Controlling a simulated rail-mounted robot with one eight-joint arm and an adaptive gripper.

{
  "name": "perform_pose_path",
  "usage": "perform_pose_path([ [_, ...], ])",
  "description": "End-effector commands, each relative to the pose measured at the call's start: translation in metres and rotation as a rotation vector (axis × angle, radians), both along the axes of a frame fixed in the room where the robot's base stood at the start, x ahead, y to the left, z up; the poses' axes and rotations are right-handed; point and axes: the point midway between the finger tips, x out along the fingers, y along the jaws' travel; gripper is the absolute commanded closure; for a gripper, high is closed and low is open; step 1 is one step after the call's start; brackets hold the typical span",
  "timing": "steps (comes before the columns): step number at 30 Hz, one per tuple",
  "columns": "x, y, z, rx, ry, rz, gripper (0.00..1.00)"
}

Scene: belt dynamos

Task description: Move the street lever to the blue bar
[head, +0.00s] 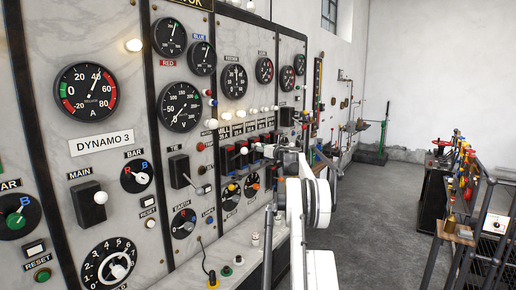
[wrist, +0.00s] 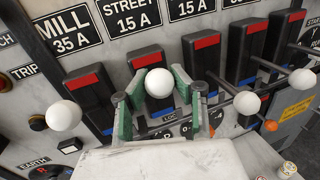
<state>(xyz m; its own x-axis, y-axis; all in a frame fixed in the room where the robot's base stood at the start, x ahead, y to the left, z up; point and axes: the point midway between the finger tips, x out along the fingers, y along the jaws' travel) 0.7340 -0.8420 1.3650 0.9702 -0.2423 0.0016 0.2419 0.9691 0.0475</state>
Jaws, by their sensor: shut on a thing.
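The street lever's white ball knob (wrist: 159,83) sits between the green-padded fingers of my gripper (wrist: 157,92) in the wrist view. The fingers are shut on it from both sides. The lever stands out from a black switch box with a red bar (wrist: 147,57) at its upper end, below the STREET 15 A label (wrist: 131,14).
The mill lever's white knob (wrist: 62,115) is close left of my gripper. Another white knob (wrist: 247,102) is close right, on a thin rod, and a further knob (wrist: 302,81) lies beyond. The marble panel (head: 95,50) runs along the left; the floor (head: 375,200) to the right is open.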

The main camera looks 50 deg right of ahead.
Motion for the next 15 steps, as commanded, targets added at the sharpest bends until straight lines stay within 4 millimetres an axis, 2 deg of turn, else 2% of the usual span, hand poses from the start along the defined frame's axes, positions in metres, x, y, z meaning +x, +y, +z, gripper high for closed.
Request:
perform_pose_path([
  [8, 0.003, 0.007, -0.01, 0.004, -0.064, 0.009, 1.0],
  [15, 0.004, 0.014, -0.029, 0.009, -0.211, 0.02, 1.0],
])
